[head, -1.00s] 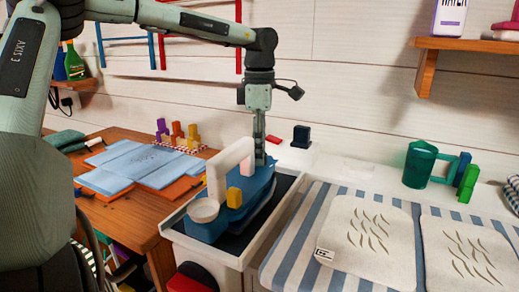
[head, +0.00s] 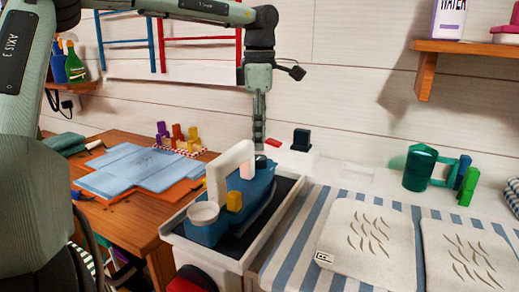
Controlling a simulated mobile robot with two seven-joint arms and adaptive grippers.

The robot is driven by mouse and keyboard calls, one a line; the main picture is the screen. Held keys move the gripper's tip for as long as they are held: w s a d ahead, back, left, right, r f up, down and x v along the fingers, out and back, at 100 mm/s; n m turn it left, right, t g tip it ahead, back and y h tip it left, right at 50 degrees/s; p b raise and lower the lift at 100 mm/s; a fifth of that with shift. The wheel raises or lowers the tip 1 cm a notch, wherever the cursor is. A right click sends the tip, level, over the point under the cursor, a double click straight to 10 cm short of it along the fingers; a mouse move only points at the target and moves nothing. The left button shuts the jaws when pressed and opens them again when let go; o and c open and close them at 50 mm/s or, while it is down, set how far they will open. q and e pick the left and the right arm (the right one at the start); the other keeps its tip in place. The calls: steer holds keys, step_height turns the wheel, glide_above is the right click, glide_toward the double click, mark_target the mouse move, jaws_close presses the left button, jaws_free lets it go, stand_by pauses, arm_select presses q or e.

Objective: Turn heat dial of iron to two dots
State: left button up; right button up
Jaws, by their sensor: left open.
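The blue iron (head: 255,198) with a white arched handle (head: 214,178) rests in a white-rimmed tray (head: 182,239) with a dark lining. I cannot tell which part is the heat dial, and no dots are readable. My left gripper (head: 259,148) points down above the iron's far end, seemingly just clear of it. It is open, though its fingers look narrow from here. My right gripper is out of view.
A striped ironing surface (head: 285,255) with pale cloths (head: 370,245) lies to the right. A green mug (head: 419,168) stands behind it. A wooden table (head: 130,222) with folded blue cloth (head: 140,168) is to the left. A black block (head: 301,139) stands near the wall behind the gripper.

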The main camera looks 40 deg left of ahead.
mark_target(260, 157)
arm_select(q)
step_height(260, 157, up, 8)
steer(key=shift+f, duration=0.25)
stand_by(0.5)
